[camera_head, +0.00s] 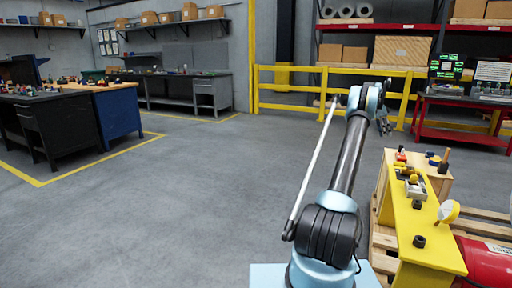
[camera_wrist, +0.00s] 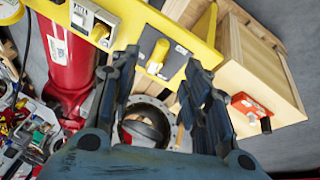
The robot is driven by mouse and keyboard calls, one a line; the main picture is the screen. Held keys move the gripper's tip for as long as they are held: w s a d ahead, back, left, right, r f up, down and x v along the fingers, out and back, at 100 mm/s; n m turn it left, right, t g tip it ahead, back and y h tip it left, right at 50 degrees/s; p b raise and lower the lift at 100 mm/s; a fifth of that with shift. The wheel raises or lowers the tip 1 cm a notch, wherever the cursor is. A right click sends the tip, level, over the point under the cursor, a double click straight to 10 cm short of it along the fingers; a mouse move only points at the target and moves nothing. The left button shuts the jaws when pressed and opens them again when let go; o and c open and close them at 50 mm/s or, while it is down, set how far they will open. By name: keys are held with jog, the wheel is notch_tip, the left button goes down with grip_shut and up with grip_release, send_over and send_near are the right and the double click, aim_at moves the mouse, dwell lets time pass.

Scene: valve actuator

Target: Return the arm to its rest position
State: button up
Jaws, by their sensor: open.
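My arm stretches forward and up from my base in the head view, its far end raised above the floor in front of the yellow railing. My gripper (camera_head: 383,121) shows there only as small dark parts beside the blue wrist. In the wrist view my gripper (camera_wrist: 165,80) has its two dark fingers spread apart, with nothing seen held between them. Beyond the fingers are a yellow panel (camera_wrist: 122,22) with a yellow knob (camera_wrist: 158,56) and a round grey flange with a dark opening (camera_wrist: 143,128). The fingers partly cover these; whether they touch anything is unclear.
A yellow bench (camera_head: 412,240) with small parts stands right of my arm, beside a red cylinder (camera_head: 490,262) and a wooden pallet (camera_head: 383,240). A wooden crate (camera_wrist: 262,75) shows in the wrist view. Open floor (camera_head: 190,205) lies left, before workbenches (camera_head: 105,108). Yellow railing (camera_head: 290,92) is behind.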

jog(key=s+a+r+n+t, duration=0.1)
jog(key=s+a+r+n, duration=0.2)
jog(key=a+r, duration=0.5)
jog(key=s+a+r+n+t, duration=0.1)
jog(key=s+a+r+n, duration=0.3)
jog(key=a, duration=0.7)
jog(key=s+a+r+n+t+y, duration=0.1)
jog(key=s+a+r+n, duration=0.25)
jog(key=s+a, duration=1.25)
jog(key=s+a+f+n+t+y, duration=0.1)
jog(key=s+a+f+n, duration=0.15)
jog(key=s+a, duration=0.55)
jog(key=s+a+f+n+t, duration=0.15)
jog(key=s+a+f, duration=0.35)
jog(key=s, duration=0.5)
jog(key=s+a+f+n, duration=0.2)
jog(key=s+a+f, duration=0.2)
jog(key=s+f, duration=0.4)
jog(key=s+a+f+n+y, duration=0.1)
jog(key=s+a+f+n, duration=0.2)
jog(key=s+f, duration=0.5)
jog(key=shift+s+a+f+n, duration=0.2)
jog(key=shift+s+a+n, duration=0.15)
jog(key=shift+s+a, duration=0.25)
jog(key=shift+c, duration=0.3)
